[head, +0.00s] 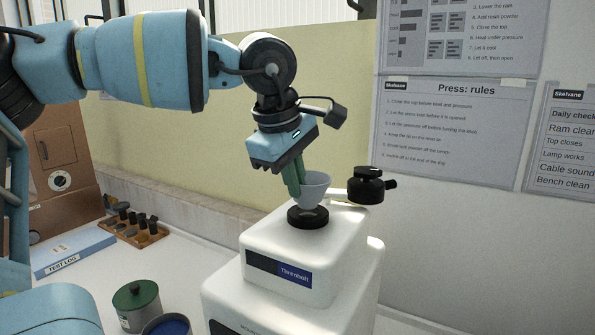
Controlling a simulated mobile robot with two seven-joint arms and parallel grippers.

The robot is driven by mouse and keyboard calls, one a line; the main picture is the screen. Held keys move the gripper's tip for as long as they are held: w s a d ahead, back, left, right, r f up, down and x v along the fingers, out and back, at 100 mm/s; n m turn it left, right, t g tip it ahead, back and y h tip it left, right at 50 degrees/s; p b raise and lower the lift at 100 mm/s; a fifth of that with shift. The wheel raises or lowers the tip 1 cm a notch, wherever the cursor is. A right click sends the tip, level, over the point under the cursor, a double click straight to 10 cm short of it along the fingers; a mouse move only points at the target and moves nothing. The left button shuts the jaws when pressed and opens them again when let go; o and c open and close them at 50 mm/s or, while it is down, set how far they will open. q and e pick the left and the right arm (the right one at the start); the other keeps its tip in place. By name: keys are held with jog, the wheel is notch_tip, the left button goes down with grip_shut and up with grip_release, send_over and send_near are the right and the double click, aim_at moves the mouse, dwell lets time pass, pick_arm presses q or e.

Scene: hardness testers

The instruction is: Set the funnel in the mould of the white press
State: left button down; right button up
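The white press (345,240) stands on the bench with a dark label on its front. Its mould shows as a black ring (308,217) on top. The pale grey funnel (317,188) is upright right over the ring. Its lower end is at the ring's opening; I cannot tell whether it is seated or just above. My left gripper (296,182) comes down from above, its green fingers closed on the funnel's left side. The fingers partly hide that side. My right gripper is not in view.
A green-lidded tin (137,304) and a blue-topped tin (167,325) stand at front left. Farther back are a wooden rack (136,233), a blue test log (74,254) and a brown cabinet (62,160).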

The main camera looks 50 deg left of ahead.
pick_arm(q)
jog(key=shift+f, duration=0.55)
jog(key=shift+f, duration=0.25)
jog(key=shift+d+f+b, duration=0.1)
jog(key=shift+f+b, duration=0.15)
jog(key=shift+b, duration=0.1)
dwell(0.3)
jog(key=c, duration=1.5)
grip_release()
jog(key=shift+c, duration=0.2)
